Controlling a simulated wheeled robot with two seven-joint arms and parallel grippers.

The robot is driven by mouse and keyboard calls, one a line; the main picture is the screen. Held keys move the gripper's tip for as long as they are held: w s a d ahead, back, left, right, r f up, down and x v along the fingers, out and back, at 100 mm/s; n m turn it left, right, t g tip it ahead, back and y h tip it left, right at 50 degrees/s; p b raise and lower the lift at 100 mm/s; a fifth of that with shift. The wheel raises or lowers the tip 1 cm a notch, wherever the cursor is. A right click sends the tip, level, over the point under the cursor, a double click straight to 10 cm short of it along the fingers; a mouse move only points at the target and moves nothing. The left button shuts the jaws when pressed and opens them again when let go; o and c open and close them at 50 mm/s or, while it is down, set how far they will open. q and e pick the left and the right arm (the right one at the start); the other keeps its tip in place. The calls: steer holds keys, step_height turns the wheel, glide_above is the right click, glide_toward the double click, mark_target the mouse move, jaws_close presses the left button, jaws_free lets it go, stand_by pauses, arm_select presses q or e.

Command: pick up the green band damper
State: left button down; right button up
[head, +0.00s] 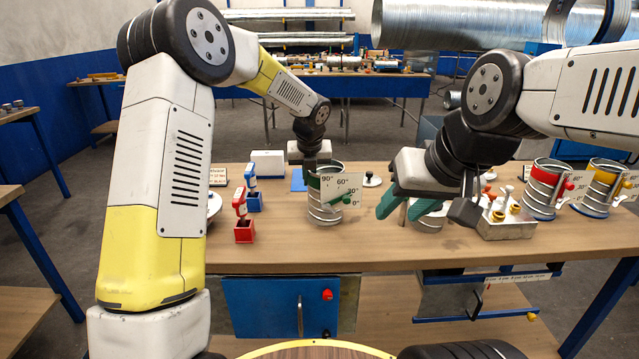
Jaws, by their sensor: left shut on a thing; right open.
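The green band damper (323,210) is a short silvery ribbed duct piece with a green band near its top. A white scale card with degree marks and a green lever sits on its right side. It is upright over the middle of the workbench; I cannot tell whether its base touches the top. My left gripper (316,165) reaches it from behind and is shut on its upper rim; the damper partly hides the fingers.
A red band damper (540,201) and a yellow band damper (594,197) stand at the right. A metal block with brass fittings (505,226) is near my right gripper. Red (244,233) and blue (253,203) holders stand left. The bench front (300,258) is mostly clear.

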arm_select(q)
steer(key=shift+r, duration=0.15)
steer(key=shift+r, duration=1.55)
steer(key=s+r, duration=0.2)
steer(key=s, duration=1.4)
steer(key=w+f, duration=0.4)
steer(key=w, duration=1)
steer(key=shift+w+d, duration=0.15)
stand_by(0.3)
stand_by(0.4)
steer(key=shift+w+f, duration=0.1)
steer(key=shift+w, duration=0.1)
steer(key=shift+w+f, duration=0.45)
steer(key=shift+w, duration=0.15)
steer(key=shift+s+f, duration=0.15)
steer(key=shift+f, duration=0.2)
stand_by(1.0)
